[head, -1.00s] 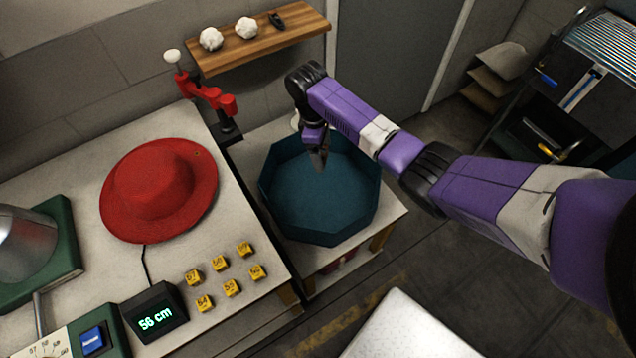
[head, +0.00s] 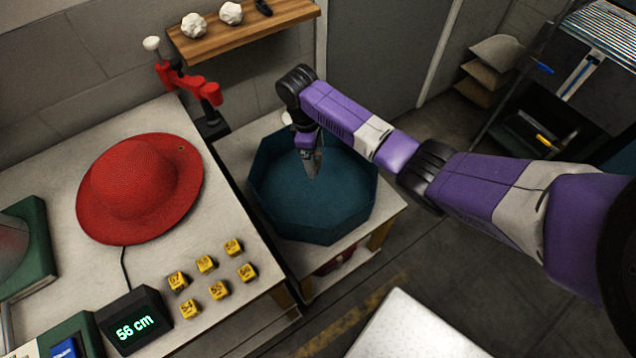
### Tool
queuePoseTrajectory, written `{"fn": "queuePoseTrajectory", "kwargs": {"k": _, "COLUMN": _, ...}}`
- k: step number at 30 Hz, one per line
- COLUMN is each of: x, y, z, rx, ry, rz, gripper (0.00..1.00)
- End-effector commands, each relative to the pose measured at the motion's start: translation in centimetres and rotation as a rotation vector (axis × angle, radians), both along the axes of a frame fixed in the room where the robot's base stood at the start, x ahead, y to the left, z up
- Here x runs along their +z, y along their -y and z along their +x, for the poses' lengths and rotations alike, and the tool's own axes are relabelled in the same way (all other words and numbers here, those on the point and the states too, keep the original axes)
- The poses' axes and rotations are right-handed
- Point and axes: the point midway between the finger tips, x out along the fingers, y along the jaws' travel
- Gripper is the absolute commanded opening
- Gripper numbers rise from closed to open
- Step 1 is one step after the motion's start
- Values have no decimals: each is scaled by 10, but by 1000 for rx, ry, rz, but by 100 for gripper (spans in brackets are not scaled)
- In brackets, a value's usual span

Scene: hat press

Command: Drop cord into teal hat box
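The teal hat box (head: 345,222) is an open octagonal tray on a low white table right of the main bench. My gripper (head: 313,170) points down over the back middle part of the box. Its fingers are small and dark here, and I cannot tell whether they are apart or closed. I cannot make out a cord at the gripper or on the box floor. A thin dark cord (head: 124,268) runs on the bench from the red hat (head: 142,188) to the display; I cannot tell if it is the task's cord.
The bench holds several yellow numbered cubes (head: 218,290), a display reading 56 cm (head: 134,324) and a red clamp stand (head: 190,84). A wooden shelf (head: 245,32) hangs behind. A dark rack (head: 560,120) stands at right.

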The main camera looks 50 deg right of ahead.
Motion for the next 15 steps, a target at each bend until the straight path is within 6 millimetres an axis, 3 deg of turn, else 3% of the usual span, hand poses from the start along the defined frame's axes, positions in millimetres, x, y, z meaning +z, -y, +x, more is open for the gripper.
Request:
{"fn": "queuePoseTrajectory", "kwargs": {"k": 9, "x": 2, "y": 0, "z": 1, "rx": 0, "ry": 1, "rz": 0, "gripper": 100}}
{"fn": "queuePoseTrajectory", "kwargs": {"k": 15, "x": 25, "y": -2, "z": 5, "rx": 1, "ry": 4, "rz": -1, "gripper": 100}}
